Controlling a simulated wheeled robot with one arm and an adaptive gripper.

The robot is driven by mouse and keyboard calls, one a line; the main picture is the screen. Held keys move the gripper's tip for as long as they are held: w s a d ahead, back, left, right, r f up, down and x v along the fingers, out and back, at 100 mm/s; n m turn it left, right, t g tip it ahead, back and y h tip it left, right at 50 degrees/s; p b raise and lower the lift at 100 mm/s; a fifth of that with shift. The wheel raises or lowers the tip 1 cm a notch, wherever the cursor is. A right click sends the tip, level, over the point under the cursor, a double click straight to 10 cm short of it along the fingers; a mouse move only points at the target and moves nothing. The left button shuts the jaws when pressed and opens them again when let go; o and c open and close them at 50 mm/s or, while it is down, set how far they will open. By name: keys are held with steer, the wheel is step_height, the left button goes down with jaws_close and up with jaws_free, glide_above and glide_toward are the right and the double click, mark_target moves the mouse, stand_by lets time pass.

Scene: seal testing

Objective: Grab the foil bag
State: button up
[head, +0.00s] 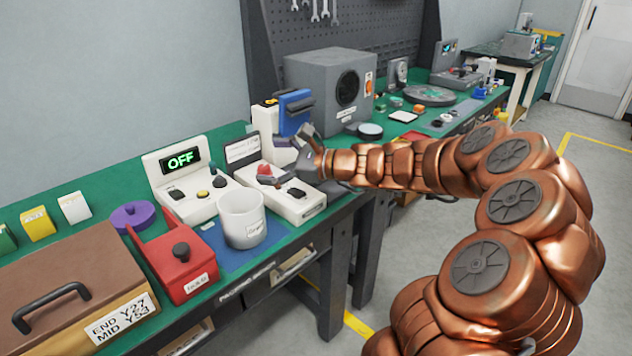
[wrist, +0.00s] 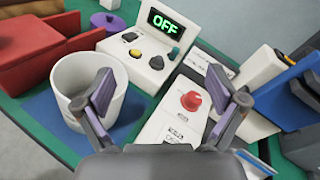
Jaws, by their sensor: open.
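I cannot make out a foil bag in either view. My gripper (head: 287,160) is above the white sealer-like unit with a red knob (head: 300,202) on the bench. In the wrist view my gripper (wrist: 160,90) is open, its two fingers spread wide with nothing between them. The left finger overlaps the white cup (wrist: 75,78) in that picture, and the right finger overlaps the unit with the red knob (wrist: 190,101).
A white control box reading OFF (head: 182,165), the white cup (head: 242,212) on a blue mat, a red box (head: 180,262) and a brown case (head: 60,275) stand on the green bench (head: 100,180). A blue block-like thing (head: 294,112) and a grey speaker-like box (head: 315,75) stand behind my gripper.

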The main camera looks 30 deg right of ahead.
steer(key=d+f+m+t+h+b, duration=0.1)
steer(key=d+f+m+h, duration=0.1)
steer(key=d, duration=0.4)
steer(key=w+d+f+m+t+h+b, duration=0.1)
steer(key=d+f+m+t+h, duration=0.1)
steer(key=d+m, duration=0.2)
steer(key=d+f+m+t+h, duration=0.1)
steer(key=d+f+m+h, duration=0.1)
steer(key=d, duration=0.7)
steer(key=shift+w+d+f+m+t+b, duration=0.25)
steer(key=shift+f+m+b, duration=0.2)
steer(key=shift+m, duration=0.45)
steer(key=shift+w, duration=0.25)
steer(key=shift+x, duration=3.6)
steer(key=shift+r, duration=0.1)
steer(key=shift+c, duration=0.2)
steer(key=c, duration=1.2)
